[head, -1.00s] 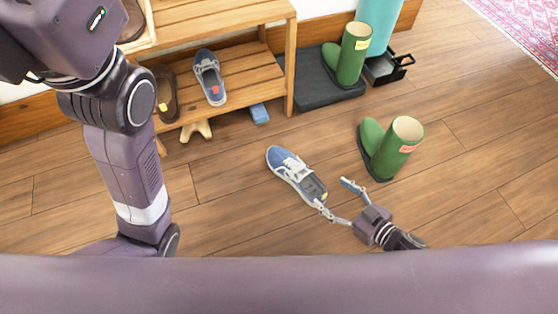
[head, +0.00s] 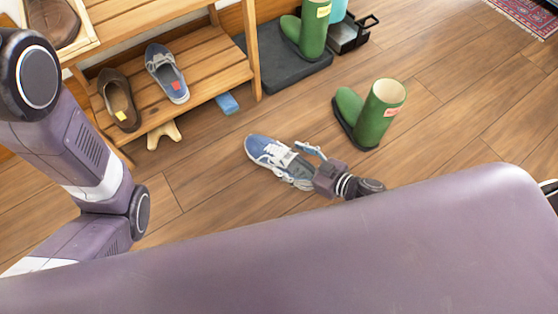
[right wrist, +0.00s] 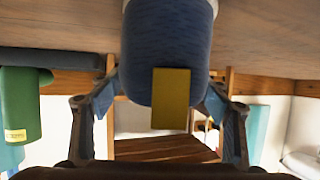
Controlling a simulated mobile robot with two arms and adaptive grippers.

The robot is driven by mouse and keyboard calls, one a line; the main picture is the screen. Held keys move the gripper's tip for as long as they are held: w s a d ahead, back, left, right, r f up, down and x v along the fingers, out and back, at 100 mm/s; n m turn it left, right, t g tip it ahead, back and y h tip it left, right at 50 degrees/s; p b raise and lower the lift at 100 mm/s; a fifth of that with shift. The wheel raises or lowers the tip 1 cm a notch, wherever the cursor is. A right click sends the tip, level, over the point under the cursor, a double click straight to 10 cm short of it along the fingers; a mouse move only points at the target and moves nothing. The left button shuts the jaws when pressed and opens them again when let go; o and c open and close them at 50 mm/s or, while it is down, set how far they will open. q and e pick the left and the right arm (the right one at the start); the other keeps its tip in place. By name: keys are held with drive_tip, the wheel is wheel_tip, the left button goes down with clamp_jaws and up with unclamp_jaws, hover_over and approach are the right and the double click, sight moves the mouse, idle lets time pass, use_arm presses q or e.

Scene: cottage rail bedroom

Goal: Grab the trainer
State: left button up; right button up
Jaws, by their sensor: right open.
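A blue trainer (head: 275,160) with white laces and a white sole edge lies on the wooden floor. Its heel end points toward my right gripper (head: 303,166). The right gripper is open, with its fingers reaching along both sides of the heel. In the right wrist view the blue heel (right wrist: 140,80) with a yellow patch sits between the open fingers (right wrist: 158,103). Whether the fingers touch it I cannot tell. A similar blue-grey trainer (head: 165,72) with a red tag rests on the rack's lower shelf. My left gripper is out of view.
The wooden rack (head: 215,75) holds brown shoes (head: 118,98). A blue block (head: 227,103) lies under the rack.

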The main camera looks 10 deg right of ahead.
sight(263, 150)
drive_tip(key=shift+b+x, duration=0.5)
drive_tip(key=shift+x, duration=0.7)
drive_tip(key=shift+c, duration=0.2)
drive_tip(key=shift+a+r, duration=0.1)
drive_tip(key=c, duration=1.5)
